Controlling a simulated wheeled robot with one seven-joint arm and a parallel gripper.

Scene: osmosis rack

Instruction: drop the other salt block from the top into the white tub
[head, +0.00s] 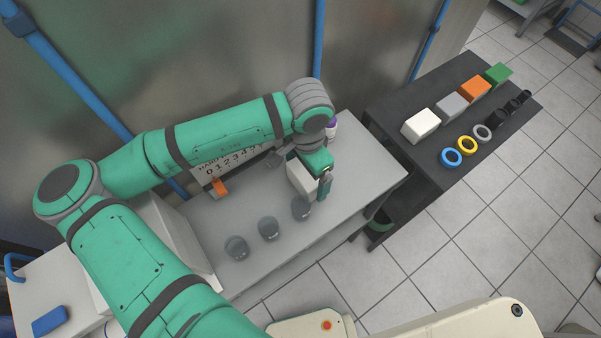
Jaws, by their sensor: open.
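My gripper (322,185) is open above the right part of the grey bench top, pointing down. A white boxy object (300,180) is right beside and partly behind its fingers. I cannot tell whether this is the white tub or a salt block, nor whether the fingers touch it. Another white block-shaped object (421,126) sits at the near-left corner of the dark table to the right. No other salt block can be made out for certain; my arm hides part of the bench.
A numbered panel (222,170) with an orange pointer and a purple-capped bottle (331,129) stand behind. The dark table (400,95) holds grey, orange and green blocks and several rings.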

